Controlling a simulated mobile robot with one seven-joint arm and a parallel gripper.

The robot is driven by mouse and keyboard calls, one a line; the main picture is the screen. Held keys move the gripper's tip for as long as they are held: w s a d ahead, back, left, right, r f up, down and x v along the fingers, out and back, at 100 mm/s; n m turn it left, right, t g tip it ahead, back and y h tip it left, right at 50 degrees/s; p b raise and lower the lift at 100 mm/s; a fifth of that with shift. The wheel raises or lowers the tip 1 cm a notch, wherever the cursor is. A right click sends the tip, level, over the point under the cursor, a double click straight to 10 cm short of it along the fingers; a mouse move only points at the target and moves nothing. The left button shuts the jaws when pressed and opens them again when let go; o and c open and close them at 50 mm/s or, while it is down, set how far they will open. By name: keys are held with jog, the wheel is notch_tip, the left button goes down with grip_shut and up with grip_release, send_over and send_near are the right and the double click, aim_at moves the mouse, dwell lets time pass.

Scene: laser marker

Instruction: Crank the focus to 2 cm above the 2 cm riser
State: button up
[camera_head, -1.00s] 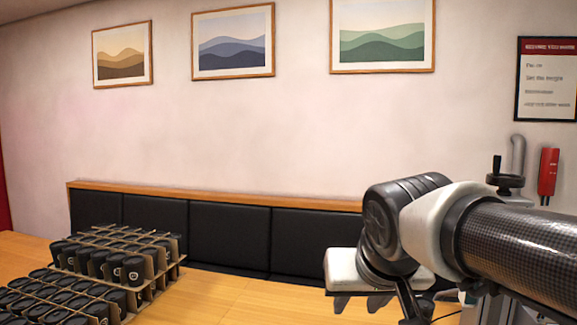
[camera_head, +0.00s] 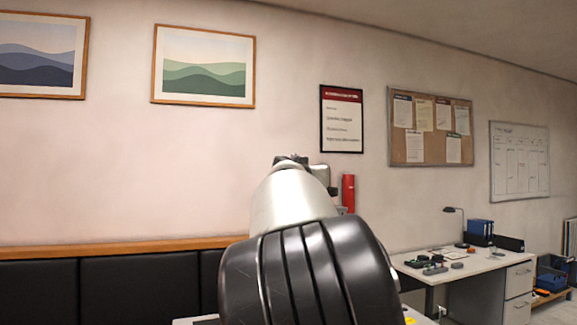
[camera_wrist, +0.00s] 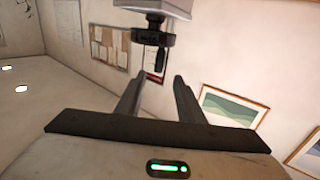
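A black crank handwheel (camera_wrist: 153,38) is near the top centre of the wrist view, attached to the pale grey top of a column (camera_wrist: 158,8). That view looks turned roughly upside down. My gripper (camera_wrist: 158,78) is open and empty. Its two fingers point toward the handwheel, with a visible gap in the picture; I cannot tell the true distance. In the head view my arm covers most of the machine, and only a grey part (camera_head: 322,174) shows beside the arm's end. The riser and the focus height are not visible.
A black padded bench (camera_head: 140,285) runs along the wall at left. A white desk (camera_head: 470,262) with small items stands at right. Framed pictures and a cork board (camera_head: 430,128) hang on the wall.

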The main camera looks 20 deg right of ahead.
jog(key=p+x, duration=0.6)
jog(key=x, duration=0.3)
jog(key=shift+w+d+r, duration=0.15)
jog(key=shift+w+d, duration=0.05)
jog(key=shift+d, duration=0.05)
jog(key=shift+w+d, duration=0.2)
jog(key=shift+w, duration=0.15)
grip_shut()
